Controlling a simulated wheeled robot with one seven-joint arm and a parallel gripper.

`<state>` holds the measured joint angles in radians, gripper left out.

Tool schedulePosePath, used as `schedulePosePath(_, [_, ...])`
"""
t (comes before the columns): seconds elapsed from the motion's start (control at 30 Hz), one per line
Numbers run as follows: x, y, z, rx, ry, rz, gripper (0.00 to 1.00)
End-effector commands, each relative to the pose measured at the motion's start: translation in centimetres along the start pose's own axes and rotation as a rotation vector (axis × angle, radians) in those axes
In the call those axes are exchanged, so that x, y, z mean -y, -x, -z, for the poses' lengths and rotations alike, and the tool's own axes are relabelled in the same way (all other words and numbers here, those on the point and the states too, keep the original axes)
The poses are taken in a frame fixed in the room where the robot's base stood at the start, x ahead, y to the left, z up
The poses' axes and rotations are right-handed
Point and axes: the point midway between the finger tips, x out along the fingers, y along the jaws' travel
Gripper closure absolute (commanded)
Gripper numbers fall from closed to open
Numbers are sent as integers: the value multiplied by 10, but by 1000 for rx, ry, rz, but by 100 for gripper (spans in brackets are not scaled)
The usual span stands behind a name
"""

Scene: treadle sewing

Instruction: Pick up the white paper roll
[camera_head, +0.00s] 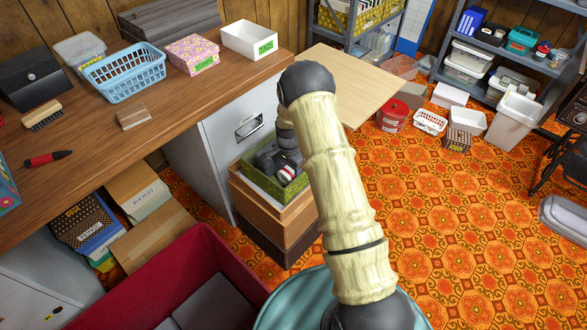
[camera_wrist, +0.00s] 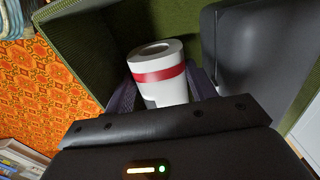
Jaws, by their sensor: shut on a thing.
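The white paper roll (camera_wrist: 158,68) has a red band around it and an open hollow end facing the wrist camera. My gripper (camera_wrist: 162,88) is shut on it, with one dark finger on each side. In the head view my gripper (camera_head: 276,160) is down at the green box (camera_head: 292,190), and a small bit of the roll (camera_head: 287,174) shows beside it. The roll is inside or just above the box; I cannot tell whether it touches the floor of the box. The lower part of the roll is hidden behind my gripper.
The green box stands on wooden crates (camera_head: 275,212) beside a grey filing cabinet (camera_head: 240,125). A dark grey block (camera_wrist: 255,60) is close on the right in the wrist view. A wooden desk (camera_head: 180,110) with baskets and boxes lies to the left.

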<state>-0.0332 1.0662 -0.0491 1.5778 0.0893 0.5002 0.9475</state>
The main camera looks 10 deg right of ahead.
Motion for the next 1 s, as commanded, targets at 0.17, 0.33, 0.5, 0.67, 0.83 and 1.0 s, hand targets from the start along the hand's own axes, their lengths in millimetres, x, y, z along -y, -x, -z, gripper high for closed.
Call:
schedulePosePath(0.17, [1, 33, 0, -2, 1, 3, 72])
schedulePosePath(0.33, [1, 67, 0, -2, 1, 4, 72])
schedulePosePath(0.5, [0, 89, 0, -2, 0, 2, 72])
schedulePosePath(0.67, [0, 94, 0, 0, 0, 0, 72])
schedulePosePath(0.83, [0, 93, 0, 0, 0, 1, 72])
schedulePosePath(1.0, [0, 93, 0, -1, 0, 1, 72])
